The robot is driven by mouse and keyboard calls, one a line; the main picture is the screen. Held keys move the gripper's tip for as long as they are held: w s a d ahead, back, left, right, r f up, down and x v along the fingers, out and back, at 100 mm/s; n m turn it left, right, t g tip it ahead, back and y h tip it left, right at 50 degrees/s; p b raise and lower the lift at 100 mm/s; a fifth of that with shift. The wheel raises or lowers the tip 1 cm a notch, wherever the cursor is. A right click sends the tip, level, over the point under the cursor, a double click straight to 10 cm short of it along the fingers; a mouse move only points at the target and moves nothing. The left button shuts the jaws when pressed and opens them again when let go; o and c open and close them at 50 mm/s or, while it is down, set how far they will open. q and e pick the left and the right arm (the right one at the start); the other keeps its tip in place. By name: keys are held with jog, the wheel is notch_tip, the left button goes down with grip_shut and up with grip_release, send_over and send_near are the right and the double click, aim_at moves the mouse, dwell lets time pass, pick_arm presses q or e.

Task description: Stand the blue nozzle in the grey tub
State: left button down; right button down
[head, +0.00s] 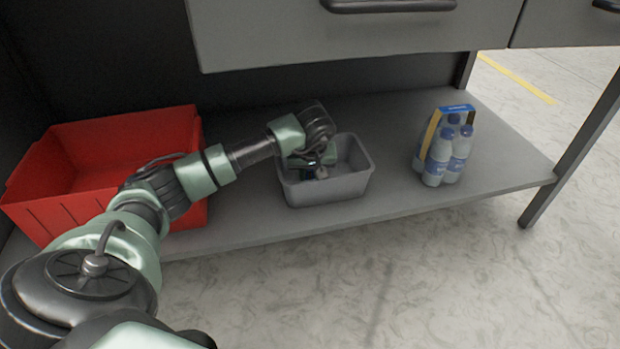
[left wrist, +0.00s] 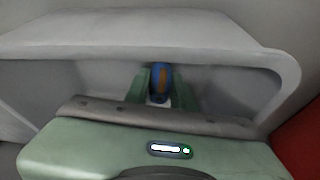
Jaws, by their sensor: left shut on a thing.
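The grey tub (head: 330,190) stands on the lower shelf, and its inside fills much of the left wrist view (left wrist: 70,45). My left gripper (head: 318,167) reaches down into the tub from the left. In the left wrist view its green fingers are shut on the blue nozzle (left wrist: 160,78), which shows an orange-brown patch. The nozzle is inside the tub's walls. Its lower end is hidden by the gripper, so I cannot tell whether it touches the tub floor. My right gripper is not in view.
A red crate (head: 100,135) stands to the left of the tub, under my left arm. A pack of blue-and-white bottles (head: 447,150) stands to the right. Bare shelf (head: 395,125) lies between tub and bottles. A grey drawer unit (head: 290,40) hangs above the shelf.

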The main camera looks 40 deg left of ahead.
pick_arm(q)
jog(key=c, duration=1.2)
grip_release()
